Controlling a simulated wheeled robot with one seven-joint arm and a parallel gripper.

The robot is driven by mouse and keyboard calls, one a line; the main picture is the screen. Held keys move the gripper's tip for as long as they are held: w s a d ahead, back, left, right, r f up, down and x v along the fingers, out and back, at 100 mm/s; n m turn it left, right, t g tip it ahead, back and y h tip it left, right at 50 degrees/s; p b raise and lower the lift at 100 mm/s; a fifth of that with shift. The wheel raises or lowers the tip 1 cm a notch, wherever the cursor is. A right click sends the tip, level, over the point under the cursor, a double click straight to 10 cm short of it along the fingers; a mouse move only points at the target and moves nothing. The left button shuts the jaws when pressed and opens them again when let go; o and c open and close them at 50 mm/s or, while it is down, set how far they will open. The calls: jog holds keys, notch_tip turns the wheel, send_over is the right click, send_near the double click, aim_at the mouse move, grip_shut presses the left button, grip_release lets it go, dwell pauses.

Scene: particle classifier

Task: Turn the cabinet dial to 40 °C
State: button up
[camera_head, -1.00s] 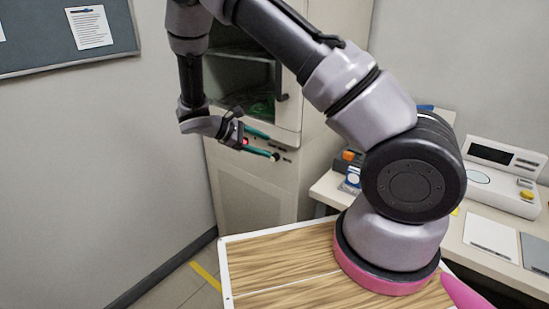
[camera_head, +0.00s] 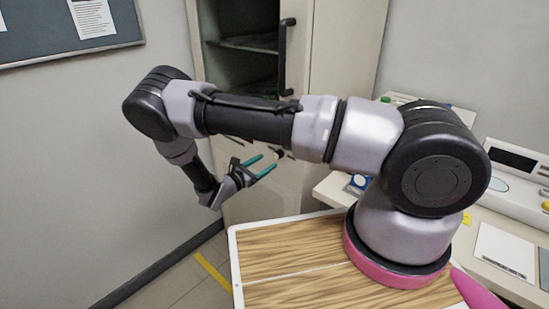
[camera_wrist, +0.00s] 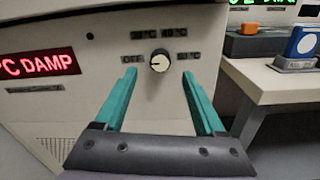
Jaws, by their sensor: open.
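The cabinet (camera_head: 335,95) stands behind my arm, its upper compartment open to view. In the head view, my gripper (camera_head: 269,162) is close to the panel; contact cannot be told.
A red lit display reading "°C DAMP" (camera_wrist: 38,65) is left of the dial. A side table (camera_wrist: 272,85) at right bears an orange-topped block (camera_wrist: 256,42) and a blue item (camera_wrist: 300,45). A black door handle (camera_head: 286,55) stands above my forearm.

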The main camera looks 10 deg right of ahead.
jog(key=x, duration=0.5)
jog(key=shift+w+d, duration=0.2)
jog(key=shift+d, duration=0.1)
grip_shut()
